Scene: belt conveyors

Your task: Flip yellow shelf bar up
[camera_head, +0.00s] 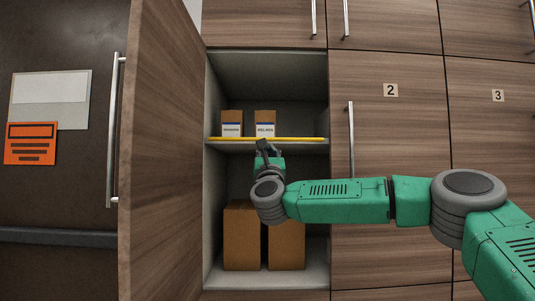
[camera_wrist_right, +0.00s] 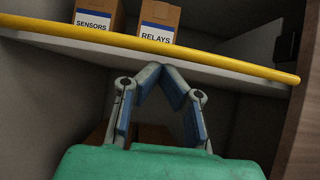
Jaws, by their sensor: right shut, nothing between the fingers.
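The yellow shelf bar (camera_head: 300,139) lies level along the front edge of the shelf in the open cabinet. In the right wrist view the bar (camera_wrist_right: 230,62) crosses the upper part of the picture, its rounded right end free near the cabinet side. My right gripper (camera_head: 263,147) is shut and empty, just below the middle of the bar at the shelf front. In the wrist view its closed fingertips (camera_wrist_right: 161,68) overlap the pale shelf edge under the bar; I cannot tell whether they touch. My left gripper is not in view.
Boxes labelled SENSORS (camera_wrist_right: 98,17) and RELAYS (camera_wrist_right: 158,21) stand on the shelf behind the bar. Two larger cardboard boxes (camera_head: 242,240) stand on the cabinet floor. The open cabinet door (camera_head: 165,150) bounds the left side; closed door 2 (camera_head: 390,180) is at the right.

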